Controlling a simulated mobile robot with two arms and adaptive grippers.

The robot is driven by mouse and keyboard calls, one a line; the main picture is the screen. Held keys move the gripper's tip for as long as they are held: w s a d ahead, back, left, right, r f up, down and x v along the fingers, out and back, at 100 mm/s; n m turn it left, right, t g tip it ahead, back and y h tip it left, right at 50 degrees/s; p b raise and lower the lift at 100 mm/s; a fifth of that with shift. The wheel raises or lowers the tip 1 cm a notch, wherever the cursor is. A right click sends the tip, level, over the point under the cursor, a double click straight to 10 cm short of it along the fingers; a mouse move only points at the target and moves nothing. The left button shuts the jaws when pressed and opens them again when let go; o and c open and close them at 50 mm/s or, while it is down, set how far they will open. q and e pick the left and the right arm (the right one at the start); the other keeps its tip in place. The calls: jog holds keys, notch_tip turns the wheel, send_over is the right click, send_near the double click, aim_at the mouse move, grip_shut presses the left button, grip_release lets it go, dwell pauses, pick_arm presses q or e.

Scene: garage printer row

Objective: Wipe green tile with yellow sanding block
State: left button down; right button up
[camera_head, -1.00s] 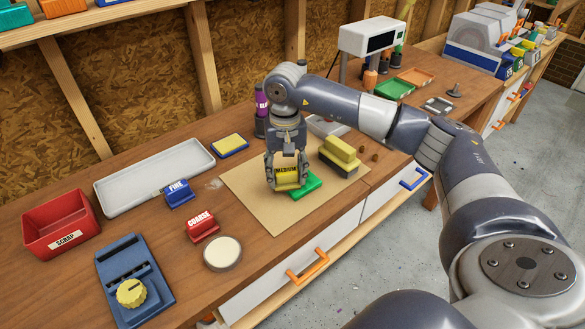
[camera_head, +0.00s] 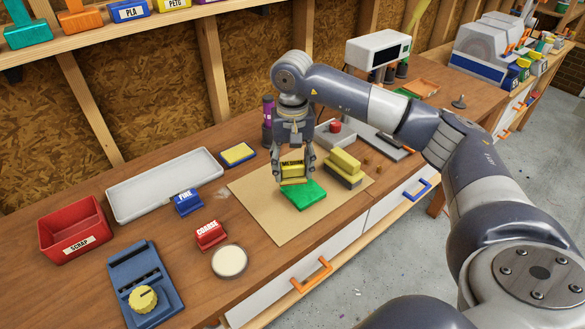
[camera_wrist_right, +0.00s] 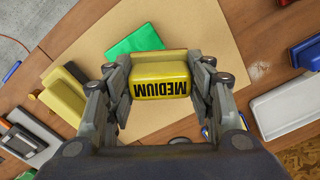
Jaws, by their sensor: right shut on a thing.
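The yellow sanding block (camera_head: 292,168), marked MEDIUM, is held between the fingers of my right gripper (camera_head: 294,175). In the right wrist view the block (camera_wrist_right: 161,74) sits between both fingers of the gripper (camera_wrist_right: 160,85). The green tile (camera_head: 305,196) lies on the brown paper mat (camera_head: 262,212). The block is over the tile's far edge in the head view; whether it touches is unclear. In the wrist view the tile (camera_wrist_right: 135,42) shows just beyond the block, partly hidden by it. My left gripper is not in view.
A yellow-and-grey block (camera_head: 343,166) stands on the mat's right. Blue FINE (camera_head: 188,202) and red COARSE (camera_head: 211,235) blocks, a round pale disc (camera_head: 230,261), a white tray (camera_head: 160,190) and a red SCRAP bin (camera_head: 75,232) stand left. The mat's front is clear.

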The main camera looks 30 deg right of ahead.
jog(key=shift+r+p, duration=0.8)
jog(key=shift+r, duration=0.75)
